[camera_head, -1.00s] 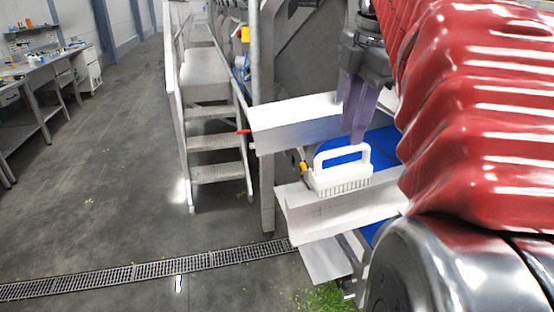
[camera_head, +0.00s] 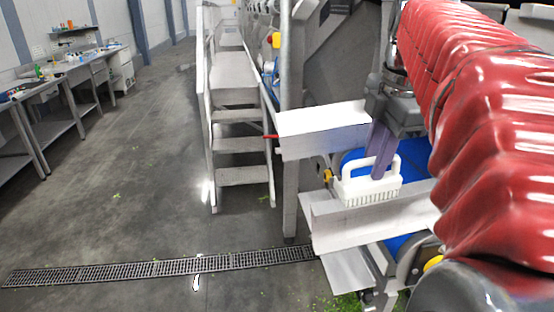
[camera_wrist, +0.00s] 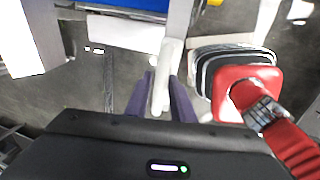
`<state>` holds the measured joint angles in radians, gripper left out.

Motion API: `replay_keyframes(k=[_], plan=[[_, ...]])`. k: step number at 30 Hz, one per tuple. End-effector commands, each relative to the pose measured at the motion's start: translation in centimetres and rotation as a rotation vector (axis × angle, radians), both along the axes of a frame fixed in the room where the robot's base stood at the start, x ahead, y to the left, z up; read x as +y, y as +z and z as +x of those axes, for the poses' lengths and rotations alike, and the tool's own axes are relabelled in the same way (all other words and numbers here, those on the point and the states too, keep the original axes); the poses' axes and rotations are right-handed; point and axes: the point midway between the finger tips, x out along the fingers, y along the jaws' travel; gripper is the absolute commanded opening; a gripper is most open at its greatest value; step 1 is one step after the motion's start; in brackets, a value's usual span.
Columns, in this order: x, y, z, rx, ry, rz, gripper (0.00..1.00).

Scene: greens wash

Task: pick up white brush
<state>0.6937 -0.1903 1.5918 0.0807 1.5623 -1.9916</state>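The white brush (camera_head: 370,190) rests upright, bristles down, by the white metal flange at the end of the blue belt in the head view. It has a loop handle. My gripper (camera_head: 380,172) points down with its purple fingers at the handle. In the wrist view, the white handle (camera_wrist: 166,62) runs between the two purple fingers of my gripper (camera_wrist: 162,85). The fingers lie close on both sides of it. Whether they press on it cannot be told. The far finger is mostly hidden in the head view.
White metal flanges (camera_head: 365,222) flank the blue belt (camera_head: 412,160). A grey post (camera_head: 290,130) and metal stairs (camera_head: 240,145) stand to the left. A floor drain (camera_head: 160,268) crosses the open floor. A workbench (camera_head: 70,75) stands at far left.

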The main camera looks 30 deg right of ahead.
Motion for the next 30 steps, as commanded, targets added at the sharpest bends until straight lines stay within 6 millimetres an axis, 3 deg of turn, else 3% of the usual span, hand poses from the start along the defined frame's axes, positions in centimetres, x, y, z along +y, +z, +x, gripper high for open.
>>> replay_keyframes(k=[18, 27, 30], plan=[[-0.01, -0.47, 0.07, 0.000, 0.000, 0.000, 0.22], [-0.01, -0.46, 0.08, 0.000, 0.000, 0.000, 0.01], [-0.01, -0.46, 0.08, 0.000, 0.000, 0.000, 0.00]])
